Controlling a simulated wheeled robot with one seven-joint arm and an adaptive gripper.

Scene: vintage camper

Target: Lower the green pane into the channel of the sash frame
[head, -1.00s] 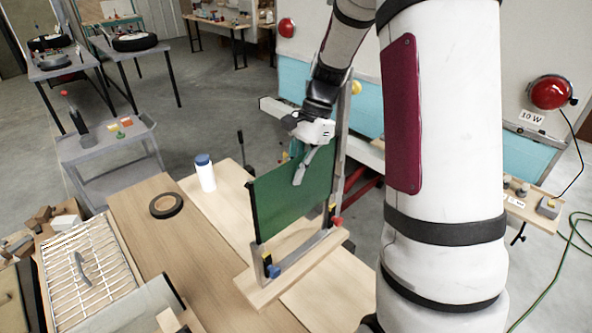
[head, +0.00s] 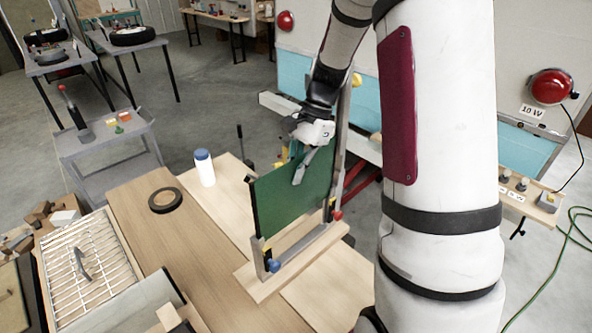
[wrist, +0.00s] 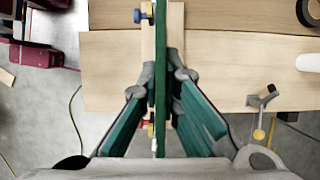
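My gripper (head: 303,163) is shut on the green pane (head: 292,200) near its top edge. In the wrist view the pane (wrist: 160,75) is seen edge-on between the two green fingers (wrist: 160,103). In the head view, a gap shows between the pane's lower edge and the rail. A blue knob (head: 273,266) and a red knob (head: 337,215) sit at the frame's ends. The channel's inside is hidden.
The frame stands on a pale board (head: 335,285) on the wooden bench (head: 150,235). A white bottle with a blue cap (head: 204,170) and a black tape roll (head: 165,200) are to the left. A wire rack (head: 85,268) lies farther left.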

